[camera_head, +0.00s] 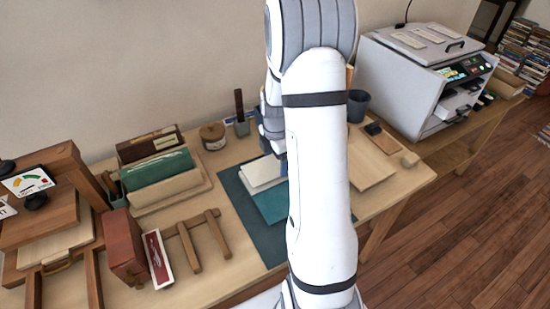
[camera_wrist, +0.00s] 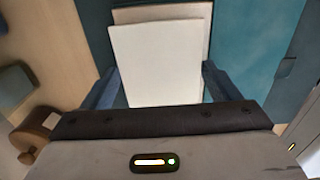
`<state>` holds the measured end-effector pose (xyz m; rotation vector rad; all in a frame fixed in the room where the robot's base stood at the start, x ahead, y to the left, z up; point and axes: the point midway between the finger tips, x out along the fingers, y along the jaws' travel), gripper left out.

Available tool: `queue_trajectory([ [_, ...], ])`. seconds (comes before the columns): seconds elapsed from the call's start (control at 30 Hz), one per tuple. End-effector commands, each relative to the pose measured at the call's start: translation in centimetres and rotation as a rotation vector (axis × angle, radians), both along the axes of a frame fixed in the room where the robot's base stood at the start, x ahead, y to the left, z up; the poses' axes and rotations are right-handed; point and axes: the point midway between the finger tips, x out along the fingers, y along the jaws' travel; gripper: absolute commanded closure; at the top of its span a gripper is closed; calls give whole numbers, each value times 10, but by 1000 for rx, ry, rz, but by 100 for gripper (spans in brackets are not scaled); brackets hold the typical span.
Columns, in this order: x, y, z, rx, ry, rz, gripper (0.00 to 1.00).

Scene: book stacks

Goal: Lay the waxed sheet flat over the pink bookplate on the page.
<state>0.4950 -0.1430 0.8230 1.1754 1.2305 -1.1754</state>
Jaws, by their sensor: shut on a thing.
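In the wrist view, my gripper (camera_wrist: 160,84) has one dark blue finger on each side of a pale, nearly white sheet (camera_wrist: 155,55). The gripper is shut on this sheet, which looks flat and stiff. A second cream sheet or pad (camera_wrist: 168,13) shows just beyond it and partly under it. In the head view, pale sheets (camera_head: 262,172) lie on or just above a dark teal mat (camera_head: 236,197), close to my gripper, which is mostly hidden behind my arm. No pink bookplate is visible; the page cannot be made out clearly.
A lighter teal flat piece (camera_head: 270,204) lies on the mat. Left stand a file rack (camera_head: 158,170), a red box (camera_head: 124,247) and a wooden press (camera_head: 60,200). A round tin (camera_head: 213,136) stands behind. A board (camera_head: 367,160) and a white machine (camera_head: 405,85) are right.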

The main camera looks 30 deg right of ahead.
Motion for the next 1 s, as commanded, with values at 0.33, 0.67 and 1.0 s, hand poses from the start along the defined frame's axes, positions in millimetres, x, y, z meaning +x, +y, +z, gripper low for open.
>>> queue_trajectory([
  [0.33, 0, 1, -2, 0, 0, 2, 3],
  [0.67, 0, 1, 2, 0, 0, 2, 0],
  [1.0, 1, 1, 60, -2, -5, 2, 0],
])
